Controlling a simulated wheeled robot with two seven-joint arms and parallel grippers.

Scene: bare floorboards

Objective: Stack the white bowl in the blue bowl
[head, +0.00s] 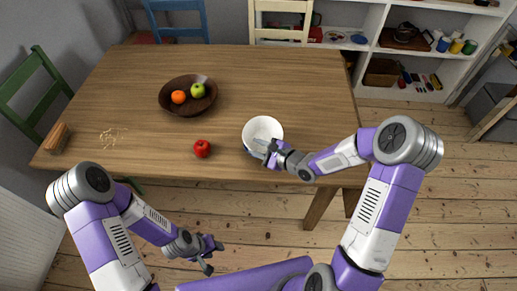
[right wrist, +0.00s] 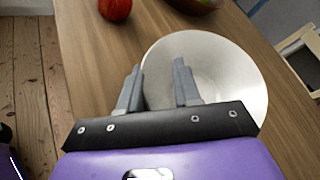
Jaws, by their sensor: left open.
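The white bowl (head: 262,127) stands upright near the table's front edge, right of the red apple. It also shows in the right wrist view (right wrist: 232,75). My right gripper (head: 268,152) is at the bowl's near side. In the right wrist view its two fingers (right wrist: 157,82) are apart, one over the bowl's inside and one outside its left rim. I cannot tell whether they touch it. No separate blue bowl can be made out; the bowl's underside is mostly hidden by my gripper. My left gripper (head: 211,256) is open and empty, low in front of the table.
A brown bowl (head: 172,103) with an orange and a green apple stands farther back on the wooden table (head: 300,80). A red apple (head: 202,149) lies near the front edge. Chairs stand around, and a white shelf (head: 375,20) is behind. The table's back right is clear.

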